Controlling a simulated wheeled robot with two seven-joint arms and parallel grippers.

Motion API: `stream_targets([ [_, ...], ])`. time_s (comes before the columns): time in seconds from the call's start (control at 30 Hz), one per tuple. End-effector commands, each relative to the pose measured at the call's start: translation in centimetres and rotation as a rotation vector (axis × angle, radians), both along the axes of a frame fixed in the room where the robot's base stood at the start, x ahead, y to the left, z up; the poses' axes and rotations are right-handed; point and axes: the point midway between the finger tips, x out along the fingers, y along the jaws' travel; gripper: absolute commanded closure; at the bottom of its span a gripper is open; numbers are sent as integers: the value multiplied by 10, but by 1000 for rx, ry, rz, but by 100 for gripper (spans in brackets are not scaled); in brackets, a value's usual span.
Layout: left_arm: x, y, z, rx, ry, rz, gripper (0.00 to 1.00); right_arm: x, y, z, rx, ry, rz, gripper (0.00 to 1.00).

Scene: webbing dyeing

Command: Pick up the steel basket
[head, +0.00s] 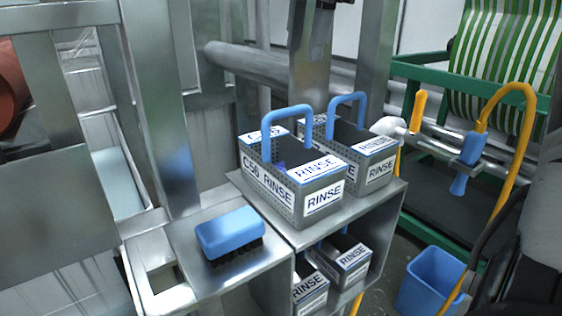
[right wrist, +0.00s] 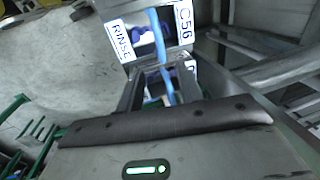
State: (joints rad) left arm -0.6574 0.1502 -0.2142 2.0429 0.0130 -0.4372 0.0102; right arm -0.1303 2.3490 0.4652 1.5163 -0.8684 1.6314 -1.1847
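Two steel mesh baskets with RINSE labels and upright blue handles stand side by side on the metal shelf unit: the front one (head: 292,197) and the right one (head: 380,165). The front basket is also labelled C56 and has something bluish inside. In the right wrist view a basket (right wrist: 147,62) shows below, its blue handle in line with the gap between my fingers. My right gripper (right wrist: 160,88) is open. In the head view only a dark bit of it (head: 325,4) seems to show at the top edge, above and apart from the baskets. My left gripper is not in view.
A blue brush (head: 230,231) lies on the steel ledge left of the baskets. More RINSE baskets (head: 345,265) sit on the lower shelf. Steel posts (head: 155,100) and a pipe (head: 255,62) stand behind. A blue bucket (head: 432,280) and yellow hose (head: 522,130) are at the right.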

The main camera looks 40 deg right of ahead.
Motion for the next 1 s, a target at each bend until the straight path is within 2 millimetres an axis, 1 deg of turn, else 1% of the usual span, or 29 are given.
stream_targets([
  [0.03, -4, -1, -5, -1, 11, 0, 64, 2, 0, -14, 1, 5, 1, 63],
  [0.1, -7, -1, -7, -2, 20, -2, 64, 5, 0, -29, 2, 6, 1, 63],
  [0.2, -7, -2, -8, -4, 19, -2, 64, 9, -1, -48, 3, 3, 1, 63],
  [0.3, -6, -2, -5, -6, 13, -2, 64, 12, -1, -62, 3, 2, 0, 63],
  [0.57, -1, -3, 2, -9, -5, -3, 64, 16, 1, -80, 3, 3, 0, 63],
  [0.7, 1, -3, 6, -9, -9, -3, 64, 21, 7, -101, 4, 5, 1, 63],
  [0.8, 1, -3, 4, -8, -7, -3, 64, 24, 6, -114, 5, 1, -3, 63],
  [0.9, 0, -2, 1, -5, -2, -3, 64, 26, 6, -121, 4, 0, -2, 63],
  [1.0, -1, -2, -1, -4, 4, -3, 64, 27, 6, -122, 3, -2, -3, 63],
])
